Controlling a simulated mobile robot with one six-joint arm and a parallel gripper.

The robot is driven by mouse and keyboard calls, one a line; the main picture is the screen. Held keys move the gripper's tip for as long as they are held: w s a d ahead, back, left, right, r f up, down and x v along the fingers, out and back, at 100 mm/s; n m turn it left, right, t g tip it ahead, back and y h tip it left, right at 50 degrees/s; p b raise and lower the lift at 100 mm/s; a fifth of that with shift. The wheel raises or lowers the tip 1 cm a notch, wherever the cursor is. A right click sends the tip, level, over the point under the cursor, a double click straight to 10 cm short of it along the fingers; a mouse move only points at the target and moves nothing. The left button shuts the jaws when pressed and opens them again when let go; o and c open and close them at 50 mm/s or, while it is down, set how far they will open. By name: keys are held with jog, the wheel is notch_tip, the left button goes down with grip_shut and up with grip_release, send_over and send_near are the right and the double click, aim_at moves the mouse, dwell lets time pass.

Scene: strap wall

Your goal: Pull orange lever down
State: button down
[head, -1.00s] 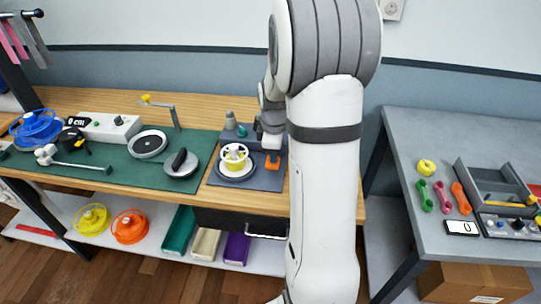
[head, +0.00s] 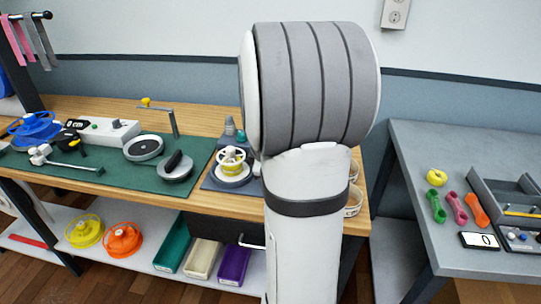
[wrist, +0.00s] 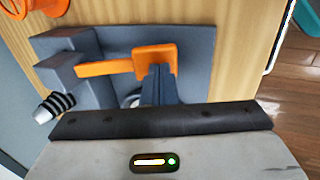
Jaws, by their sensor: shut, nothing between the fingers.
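The orange lever (wrist: 112,65) shows in the wrist view. Its bar runs from a grey block (wrist: 80,62) on a dark grey plate (wrist: 198,48) to a wider orange end (wrist: 156,57). My gripper (wrist: 158,72) is shut and empty, with its dark fingertips at the wider end of the lever. The fingers cover part of that end, and I cannot tell whether they touch it. In the head view my arm hides the lever and the gripper.
The plate lies on a wooden workbench (head: 230,204). A black-and-silver knob (wrist: 55,106) sits by the grey block. A grey table (head: 420,150) stands at the right.

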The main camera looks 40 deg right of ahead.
jog(key=shift+s+f, duration=0.25)
jog(key=p+v, duration=0.3)
jog(key=v, duration=1.1)
jog(key=shift+a, duration=0.4)
jog(key=shift+s, duration=0.1)
